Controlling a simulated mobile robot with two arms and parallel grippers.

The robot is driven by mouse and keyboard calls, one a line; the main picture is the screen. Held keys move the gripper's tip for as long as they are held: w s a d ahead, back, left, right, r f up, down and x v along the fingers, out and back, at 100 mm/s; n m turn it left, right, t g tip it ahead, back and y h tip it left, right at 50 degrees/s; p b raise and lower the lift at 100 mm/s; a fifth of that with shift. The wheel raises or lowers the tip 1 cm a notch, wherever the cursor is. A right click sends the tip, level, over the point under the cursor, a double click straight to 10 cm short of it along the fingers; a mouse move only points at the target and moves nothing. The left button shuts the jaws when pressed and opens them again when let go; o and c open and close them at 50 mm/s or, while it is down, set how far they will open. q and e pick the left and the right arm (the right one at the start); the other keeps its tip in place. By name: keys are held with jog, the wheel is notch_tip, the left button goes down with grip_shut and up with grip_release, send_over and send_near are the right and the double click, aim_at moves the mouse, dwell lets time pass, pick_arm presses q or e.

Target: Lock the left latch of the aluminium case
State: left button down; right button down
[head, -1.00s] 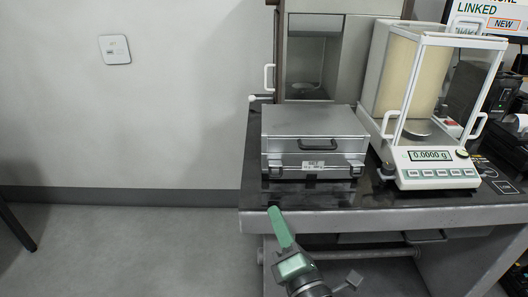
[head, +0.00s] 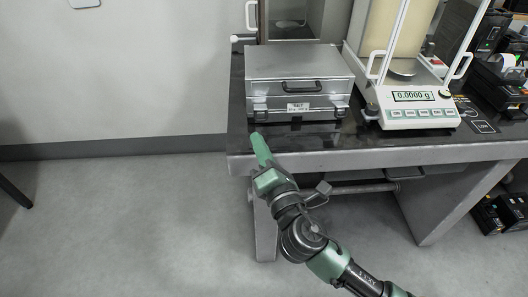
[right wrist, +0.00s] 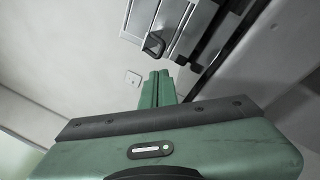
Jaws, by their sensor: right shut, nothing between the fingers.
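The aluminium case (head: 300,65) lies closed on the dark weighing table, with a dark handle (head: 287,87) and a label on its front. Its left latch (head: 260,115) is at the lower left of the front; it is too small to tell whether it is locked. The right latch (head: 341,112) is at the other end. My right gripper (head: 257,138) is shut and empty, its tips just in front of and below the left latch, apparently apart from it. The right wrist view shows the shut fingers (right wrist: 157,88) with part of the case (right wrist: 165,14) beyond. My left gripper is not in view.
The table's front edge (head: 400,152) runs below the gripper tips. A balance (head: 418,110) reading 0.0000 g stands right of the case. A glass-fronted cabinet (head: 290,25) stands behind it.

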jog(key=shift+x, duration=2.3)
